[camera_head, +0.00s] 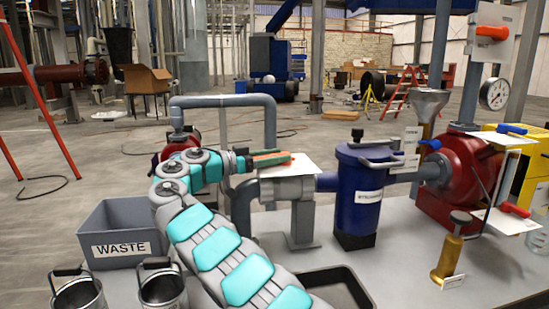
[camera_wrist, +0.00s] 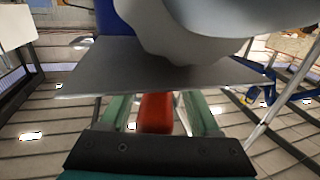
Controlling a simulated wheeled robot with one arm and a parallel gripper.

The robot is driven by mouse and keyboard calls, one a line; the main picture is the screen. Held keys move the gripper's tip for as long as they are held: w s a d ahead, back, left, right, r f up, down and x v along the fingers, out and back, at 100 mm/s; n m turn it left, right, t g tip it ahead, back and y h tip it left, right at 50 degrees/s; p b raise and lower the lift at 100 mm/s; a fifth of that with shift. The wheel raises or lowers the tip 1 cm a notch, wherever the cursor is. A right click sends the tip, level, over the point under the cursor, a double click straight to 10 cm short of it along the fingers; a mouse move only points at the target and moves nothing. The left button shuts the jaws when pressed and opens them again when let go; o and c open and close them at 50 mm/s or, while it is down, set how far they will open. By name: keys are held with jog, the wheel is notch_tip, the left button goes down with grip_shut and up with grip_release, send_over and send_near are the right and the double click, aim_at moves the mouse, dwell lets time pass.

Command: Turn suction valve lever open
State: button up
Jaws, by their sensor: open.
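A red lever (camera_head: 272,160) sits at a grey pipe valve (camera_head: 288,188) left of the blue strainer pot, beside a white label plate (camera_head: 296,168). I take it to be the suction valve lever; the label's text is not readable. My gripper (camera_head: 264,158) reaches it from the left, its green fingers along the lever. In the wrist view, the red lever (camera_wrist: 155,113) lies between the two open fingers (camera_wrist: 157,100), with a gap on each side. The plate (camera_wrist: 150,68) crosses just beyond the fingertips. The lever's far end and pivot are hidden there.
A blue pot (camera_head: 358,200) stands right of the valve, then a red pump (camera_head: 440,190) with other levers nearby. A grey pipe arch (camera_head: 222,100) rises behind my gripper. A waste bin (camera_head: 120,225) and metal cups (camera_head: 162,287) stand at left. A black tray (camera_head: 335,285) lies in front.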

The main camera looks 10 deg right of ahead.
jog(key=shift+f, duration=0.1)
jog(key=p+v, duration=0.2)
jog(key=v, duration=0.3)
jog(key=shift+a, duration=0.3)
jog(key=shift+v, duration=1.15)
jog(key=shift+s, duration=0.1)
